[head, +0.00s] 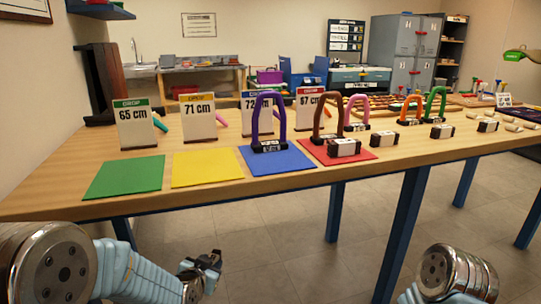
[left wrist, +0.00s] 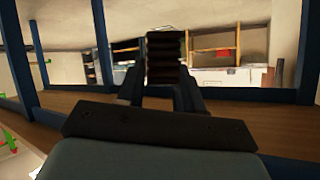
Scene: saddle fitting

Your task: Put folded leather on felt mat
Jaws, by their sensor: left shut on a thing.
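My left gripper (head: 211,258) is low in front of the table, below its front edge. In the left wrist view its fingers (left wrist: 166,93) are shut on a dark, ribbed, layered block, which looks like the folded leather (left wrist: 167,60). In the head view the held thing is small and dark and hard to make out. Flat mats lie along the table front: a green mat (head: 125,177), a yellow mat (head: 207,168), a blue mat (head: 300,162) and a red mat (head: 370,155). Which is the felt mat I cannot tell. My right gripper is out of view.
The green and yellow mats are bare. A purple arch (head: 284,122) stands on the blue mat; a brown arch (head: 317,115) and a labelled block (head: 344,147) are on the red one. Size cards (head: 133,122) stand behind. More arches and blocks crowd the table's right.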

